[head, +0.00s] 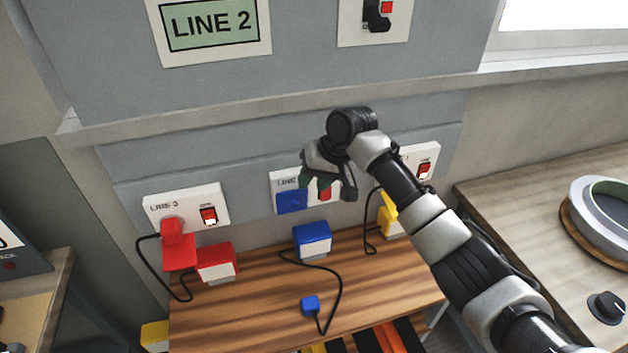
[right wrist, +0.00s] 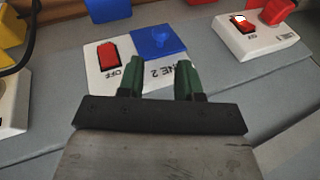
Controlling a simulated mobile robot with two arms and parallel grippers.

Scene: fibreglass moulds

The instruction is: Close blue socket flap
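The LINE 2 socket panel (head: 274,182) is a white plate on the grey wall in the middle of the head view. Its blue socket flap (head: 291,201) is a square left of a red switch (head: 324,195). In the right wrist view the panel is upside down, and the blue flap (right wrist: 157,43) shows a small round knob. I cannot tell whether it is fully shut. My right gripper (head: 328,186) is in front of the panel and partly hides it. Its green fingers (right wrist: 160,80) are apart with nothing between them, near the panel's lettering. My left gripper is not in view.
A blue box (head: 312,240) with a cabled blue plug (head: 310,305) is on the wooden shelf (head: 240,310). A red plug (head: 172,235) is in the LINE 3 panel (head: 160,200), beside a red box (head: 216,262). A yellow box (head: 388,216) is to the right.

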